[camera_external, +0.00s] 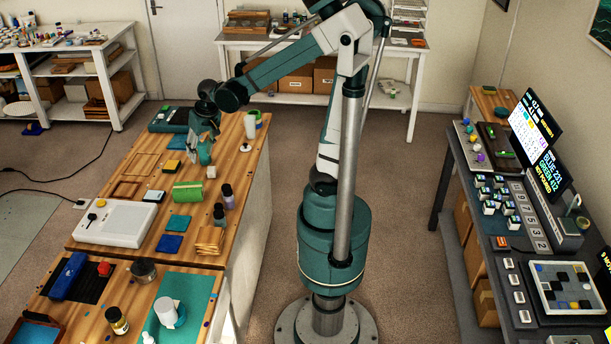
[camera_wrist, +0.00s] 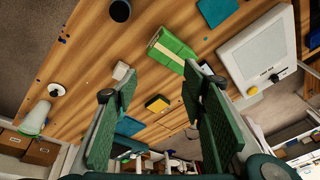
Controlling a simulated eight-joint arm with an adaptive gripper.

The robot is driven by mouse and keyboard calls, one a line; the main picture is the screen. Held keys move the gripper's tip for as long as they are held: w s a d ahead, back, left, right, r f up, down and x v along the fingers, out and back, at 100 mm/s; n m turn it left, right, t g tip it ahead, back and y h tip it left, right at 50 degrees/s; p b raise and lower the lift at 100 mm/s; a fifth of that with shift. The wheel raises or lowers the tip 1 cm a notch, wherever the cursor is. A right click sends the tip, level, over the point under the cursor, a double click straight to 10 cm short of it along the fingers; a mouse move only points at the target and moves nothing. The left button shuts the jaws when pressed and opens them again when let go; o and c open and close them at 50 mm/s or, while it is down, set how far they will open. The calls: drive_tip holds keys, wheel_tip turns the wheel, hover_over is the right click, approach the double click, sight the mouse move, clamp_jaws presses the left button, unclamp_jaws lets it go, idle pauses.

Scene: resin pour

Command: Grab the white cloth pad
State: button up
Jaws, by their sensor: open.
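A small whitish block or folded pad (camera_external: 211,171) lies on the wooden bench just below my gripper in the external view; I take it for the white cloth pad. It also shows in the wrist view as a pale piece (camera_wrist: 120,70), close to the tip of the left finger. My gripper (camera_external: 201,157) points down over the bench. In the wrist view my gripper (camera_wrist: 160,75) has its two green-padded fingers wide apart, with nothing held between them.
A green block with a pale band (camera_external: 187,191) lies near the pad. A yellow-and-black sponge (camera_external: 171,165) is to the left. Bottles (camera_external: 227,196) stand in front right. A white device (camera_external: 115,222) sits at left. A white cup (camera_external: 250,126) stands behind right.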

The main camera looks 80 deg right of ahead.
drive_tip(key=w+d+f+m+g, duration=0.1)
drive_tip(key=w+d+f+m, duration=0.2)
drive_tip(key=d+f, duration=0.3)
drive_tip(key=m+g+p, duration=0.1)
drive_tip(key=m+g, duration=0.1)
drive_tip(key=m, duration=0.2)
hover_over(211, 170)
drive_tip(key=shift+y, duration=0.4)
drive_tip(key=f, duration=0.7)
drive_tip(key=shift+w+a, duration=0.1)
drive_tip(key=shift+w, duration=0.1)
drive_tip(key=shift+d+f, duration=0.35)
drive_tip(key=shift+f, duration=0.1)
drive_tip(key=shift+f, duration=1.3)
drive_tip(key=shift+f, duration=0.15)
drive_tip(key=shift+s+a+f+b, duration=0.1)
drive_tip(key=shift+f+b, duration=0.25)
drive_tip(key=shift+f, duration=2.1)
